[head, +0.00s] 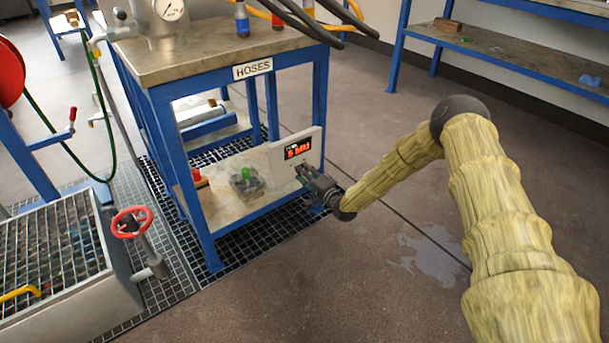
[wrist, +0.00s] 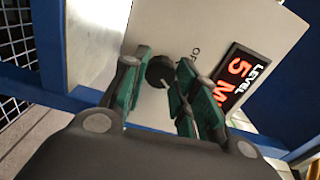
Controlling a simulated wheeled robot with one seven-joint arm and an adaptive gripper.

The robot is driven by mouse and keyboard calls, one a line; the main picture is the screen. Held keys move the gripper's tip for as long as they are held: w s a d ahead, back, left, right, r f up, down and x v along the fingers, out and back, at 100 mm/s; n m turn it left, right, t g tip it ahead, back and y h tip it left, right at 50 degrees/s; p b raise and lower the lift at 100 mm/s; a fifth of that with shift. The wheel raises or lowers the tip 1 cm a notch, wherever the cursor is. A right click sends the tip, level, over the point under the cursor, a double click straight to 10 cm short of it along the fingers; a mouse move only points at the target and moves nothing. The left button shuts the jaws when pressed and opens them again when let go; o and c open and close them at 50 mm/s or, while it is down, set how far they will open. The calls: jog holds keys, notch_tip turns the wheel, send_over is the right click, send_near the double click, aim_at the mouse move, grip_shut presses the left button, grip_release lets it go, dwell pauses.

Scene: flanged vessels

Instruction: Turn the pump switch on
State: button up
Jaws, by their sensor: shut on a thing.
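The pump switch is a round black knob (wrist: 159,70) on a pale control panel (head: 279,158), with partly hidden lettering beginning "OF" beside it. The panel stands at the right end of the lower shelf of the blue-framed table. It carries a red-lit display (head: 298,149), which in the wrist view (wrist: 240,80) reads "LEVEL" and a 5. My gripper (head: 303,174) is at the panel below the display. In the wrist view its green-padded fingers (wrist: 162,72) stand on both sides of the knob and are shut on it. The knob is hidden in the head view.
The table's "HOSES" sign (head: 252,69) is above the panel. A green-topped item (head: 247,180) sits on the shelf left of the panel. A red handwheel (head: 131,221) stands by the grated basin (head: 60,250) at left. The floor right of the table is open, with a wet patch.

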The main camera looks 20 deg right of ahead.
jog(key=shift+d+f+m, duration=0.1)
jog(key=shift+m, duration=0.4)
jog(key=o, duration=1)
jog(key=shift+d, duration=0.1)
jog(key=v, duration=1.2)
